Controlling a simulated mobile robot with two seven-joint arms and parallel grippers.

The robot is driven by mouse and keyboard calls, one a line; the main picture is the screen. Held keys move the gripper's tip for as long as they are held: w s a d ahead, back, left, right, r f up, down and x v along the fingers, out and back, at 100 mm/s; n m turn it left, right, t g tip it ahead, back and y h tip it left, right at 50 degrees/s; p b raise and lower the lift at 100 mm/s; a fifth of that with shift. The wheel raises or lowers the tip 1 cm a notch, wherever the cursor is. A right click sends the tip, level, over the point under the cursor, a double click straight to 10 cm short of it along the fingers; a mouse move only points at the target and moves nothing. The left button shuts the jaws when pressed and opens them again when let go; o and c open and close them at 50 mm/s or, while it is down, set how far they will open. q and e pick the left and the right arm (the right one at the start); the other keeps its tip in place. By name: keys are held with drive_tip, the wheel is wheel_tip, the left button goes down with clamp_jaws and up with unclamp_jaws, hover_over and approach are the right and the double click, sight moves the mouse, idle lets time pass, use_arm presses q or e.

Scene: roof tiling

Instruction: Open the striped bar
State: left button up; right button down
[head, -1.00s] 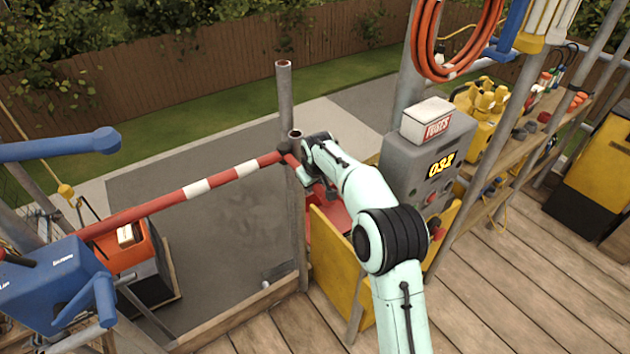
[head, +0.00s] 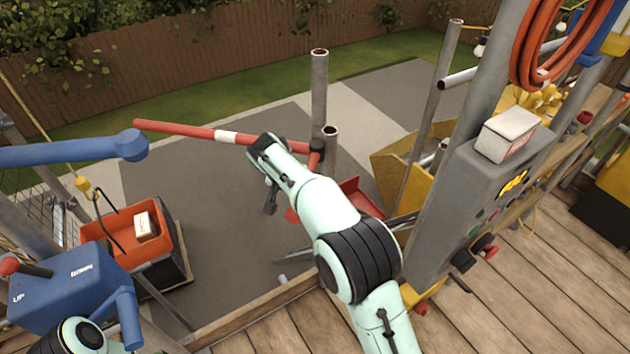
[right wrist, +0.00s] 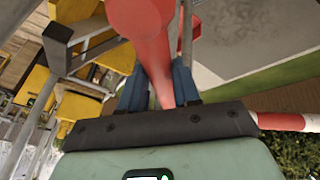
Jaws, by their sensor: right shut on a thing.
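The red-and-white striped bar (head: 185,131) reaches left from a grey post (head: 319,90) in the head view. Its free left end stands out over the paved yard, clear of the platform edge. A striped stretch also shows at the right of the right wrist view (right wrist: 285,122). My right gripper (right wrist: 158,88) has its blue fingers shut on a red handle-like part (right wrist: 150,22) between them. In the head view my right arm reaches to the bar near the post, and the fingertips are not clearly visible. My left gripper is not in view; only a bit of my left arm shows at lower left.
A blue UP/DOWN control box (head: 75,287) stands at lower left, near an orange crate (head: 100,240). A grey control box (head: 470,190) stands on the right, with wooden decking (head: 545,270) below it. The paved yard lies beyond the wooden edge.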

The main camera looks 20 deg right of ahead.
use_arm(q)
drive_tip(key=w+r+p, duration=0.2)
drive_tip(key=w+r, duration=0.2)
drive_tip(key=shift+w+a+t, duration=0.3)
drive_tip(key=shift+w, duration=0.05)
use_arm(e)
drive_tip(key=shift+w+a+m+g+h, duration=0.3)
drive_tip(key=shift+w+a+m+g, duration=0.3)
drive_tip(key=shift+w+a+m, duration=1.05)
drive_tip(key=shift+a, duration=0.1)
drive_tip(key=shift+s, duration=0.1)
drive_tip(key=c, duration=0.8)
unclamp_jaws()
drive_tip(key=v, duration=1.3)
drive_tip(key=shift+r, duration=0.15)
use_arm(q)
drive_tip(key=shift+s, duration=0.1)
use_arm(e)
drive_tip(key=shift+s, duration=0.1)
